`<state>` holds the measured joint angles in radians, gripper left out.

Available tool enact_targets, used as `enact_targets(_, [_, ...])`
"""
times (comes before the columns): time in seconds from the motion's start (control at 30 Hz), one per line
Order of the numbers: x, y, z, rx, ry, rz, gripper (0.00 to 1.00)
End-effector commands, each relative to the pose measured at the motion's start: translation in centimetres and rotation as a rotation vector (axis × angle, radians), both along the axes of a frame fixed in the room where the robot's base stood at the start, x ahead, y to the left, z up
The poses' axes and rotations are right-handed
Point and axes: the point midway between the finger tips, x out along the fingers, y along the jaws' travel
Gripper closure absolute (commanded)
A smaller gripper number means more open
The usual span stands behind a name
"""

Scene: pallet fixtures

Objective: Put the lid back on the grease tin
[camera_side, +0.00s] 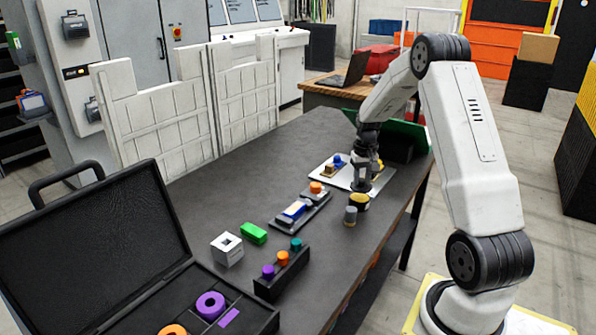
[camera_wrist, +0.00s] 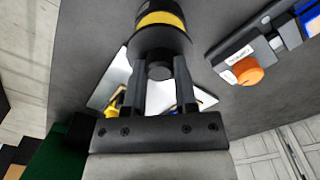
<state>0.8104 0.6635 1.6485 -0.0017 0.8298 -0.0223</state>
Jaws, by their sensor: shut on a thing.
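My gripper (camera_side: 361,186) points down over the table's right side and is shut on a small black knob (camera_wrist: 160,70). Beyond the knob, in the wrist view, is a round dark and yellow-banded body (camera_wrist: 160,19). In the side view it shows as a yellow round piece (camera_side: 359,198) with a dark part beneath, right under my fingers. I take this to be the grease tin with its lid at the knob end. I cannot tell whether the lid is seated or where it parts from the tin.
Behind is a pale plate (camera_side: 330,170) with small parts. A fixture with an orange knob (camera_side: 316,187) lies left. A green block (camera_side: 253,233), white cube (camera_side: 227,249), peg rack (camera_side: 281,279) and open case (camera_side: 187,262) are nearer.

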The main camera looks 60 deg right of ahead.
Motion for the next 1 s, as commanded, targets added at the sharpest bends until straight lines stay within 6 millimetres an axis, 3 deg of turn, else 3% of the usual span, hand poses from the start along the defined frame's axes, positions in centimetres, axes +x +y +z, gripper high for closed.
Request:
enact_targets(0.43, [0.0,0.0,-2.6,0.001,-0.001,0.000,1.00])
enact_targets(1.0, [0.0,0.0,-2.9,0.001,-0.001,0.000,1.00])
